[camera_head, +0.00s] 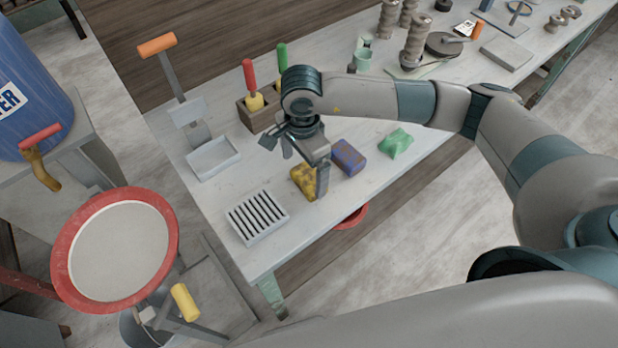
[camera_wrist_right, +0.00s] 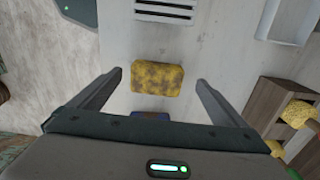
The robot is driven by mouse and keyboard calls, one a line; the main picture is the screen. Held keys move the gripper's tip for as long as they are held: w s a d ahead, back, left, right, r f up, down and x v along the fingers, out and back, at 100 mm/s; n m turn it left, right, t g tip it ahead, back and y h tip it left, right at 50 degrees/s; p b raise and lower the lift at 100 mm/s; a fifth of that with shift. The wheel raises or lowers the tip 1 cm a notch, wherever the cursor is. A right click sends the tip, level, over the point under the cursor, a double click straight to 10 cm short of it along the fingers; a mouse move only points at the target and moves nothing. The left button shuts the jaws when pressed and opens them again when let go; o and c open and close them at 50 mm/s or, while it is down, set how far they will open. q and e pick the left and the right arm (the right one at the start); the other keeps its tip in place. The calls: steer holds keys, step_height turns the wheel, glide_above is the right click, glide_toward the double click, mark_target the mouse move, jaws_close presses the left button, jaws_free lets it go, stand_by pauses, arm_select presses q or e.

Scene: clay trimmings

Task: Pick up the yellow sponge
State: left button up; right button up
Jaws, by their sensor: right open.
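The yellow sponge (camera_head: 301,186), with brown blotches, lies on the white table (camera_head: 205,192) near its front edge. It is partly hidden behind a finger of my right gripper (camera_head: 306,170), which points down over it. In the right wrist view the whole yellow sponge (camera_wrist_right: 157,77) shows between the two spread fingers of my right gripper (camera_wrist_right: 159,78). There is clear room on both sides, and the fingers do not appear to touch it. My left gripper is not in view.
A purple sponge (camera_head: 348,157) lies close right of the yellow one, with a green sponge (camera_head: 396,143) beyond. A slatted soap rack (camera_head: 257,217) is to the left. A white tray (camera_head: 214,157) and a wooden tool block (camera_head: 257,117) stand behind.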

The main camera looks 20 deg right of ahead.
mark_target(306, 178)
steer(key=shift+s+d+f+p, duration=0.15)
steer(key=shift+s+f+p, duration=0.05)
steer(key=shift+f+p, duration=0.45)
step_height(306, 178, down, 2)
steer(key=shift+p, duration=0.6)
steer(key=shift+f, duration=0.65)
steer(key=c, duration=1.1)
